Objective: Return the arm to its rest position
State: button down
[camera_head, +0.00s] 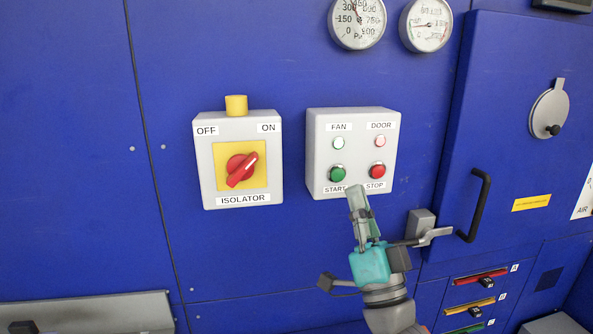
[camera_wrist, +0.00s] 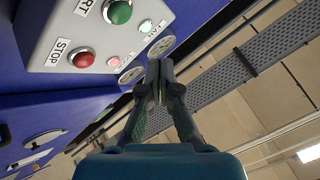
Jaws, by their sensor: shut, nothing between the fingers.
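My gripper (camera_head: 356,190) is raised in front of the blue machine, its fingers pointing up just below the fan control box (camera_head: 313,160). The fingers are shut with nothing between them. In the wrist view my gripper (camera_wrist: 153,68) also shows closed and empty. The box has a green START button (camera_head: 337,174) and a red STOP button (camera_head: 377,170). A pale FAN lamp (camera_head: 338,143) and a pinkish DOOR lamp (camera_head: 380,141) sit above them. I cannot tell whether the fingertips touch the box.
An isolator box (camera_head: 203,160) with a red switch (camera_head: 241,170) is at left. A door handle (camera_head: 478,205) and a grey latch (camera_head: 430,230) stick out at right, close to my gripper. Two gauges (camera_head: 357,22) sit above. Coloured drawer-like handles (camera_head: 480,277) are at lower right.

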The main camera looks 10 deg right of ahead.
jog(key=s+f+n+g+h, duration=0.15)
jog(key=s+f, duration=0.35)
jog(key=f, duration=0.5)
jog(key=s+f+g+h, duration=0.1)
jog(key=s+f+g, duration=0.3)
jog(key=f, duration=0.6)
jog(key=s+f+g+h, duration=0.1)
jog(key=s+f, duration=0.5)
jog(key=f, duration=0.4)
jog(key=s+f+n+g, duration=0.2)
jog(key=s+f, duration=0.3)
jog(key=s, duration=0.8)
jog(key=s+f+n+g, duration=0.2)
jog(key=s+f, duration=0.4)
jog(key=s, duration=0.7)
jog(key=shift+n+g+y, duration=0.35)
jog(key=shift+g, duration=0.5)
jog(key=shift+a, duration=0.1)
